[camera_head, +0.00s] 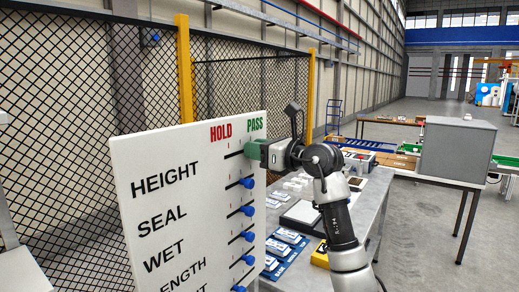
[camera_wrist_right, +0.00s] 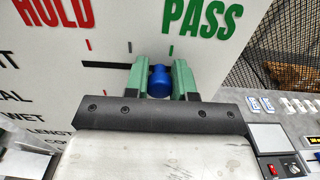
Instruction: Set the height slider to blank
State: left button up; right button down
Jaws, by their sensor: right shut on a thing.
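A white board (camera_head: 150,160) carries rows labelled HEIGHT, SEAL, WET and more, under a red HOLD heading and a green PASS heading. My right gripper (camera_head: 255,152) is at the HEIGHT row. In the right wrist view its green fingers (camera_wrist_right: 159,82) are shut around the blue height slider knob (camera_wrist_right: 158,82). Above the dark slot (camera_wrist_right: 103,64) are a red mark, a dark middle mark (camera_wrist_right: 129,46) and a green mark (camera_wrist_right: 170,50). The knob appears between the dark and green marks, nearer the green. In the head view the gripper hides it. My left gripper is not in view.
Blue knobs of the lower rows (camera_head: 247,183) stick out below my right gripper, near the board's right edge. A grey table (camera_head: 365,215) with trays and packs stands behind the board to the right. A mesh fence (camera_head: 80,80) is behind.

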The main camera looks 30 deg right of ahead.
aim_at(240, 150)
jog(key=a, duration=0.1)
jog(key=s+a, duration=0.1)
jog(key=a, duration=0.1)
jog(key=shift+s, duration=0.15)
jog(key=c, duration=0.9)
grip_release()
jog(key=shift+d, duration=0.1)
jog(key=shift+s+d+f+b, duration=0.1)
jog(key=shift+s+b, duration=0.1)
jog(key=shift+b, duration=0.1)
jog(key=shift+b+v, duration=2.2)
jog(key=shift+v, duration=3)
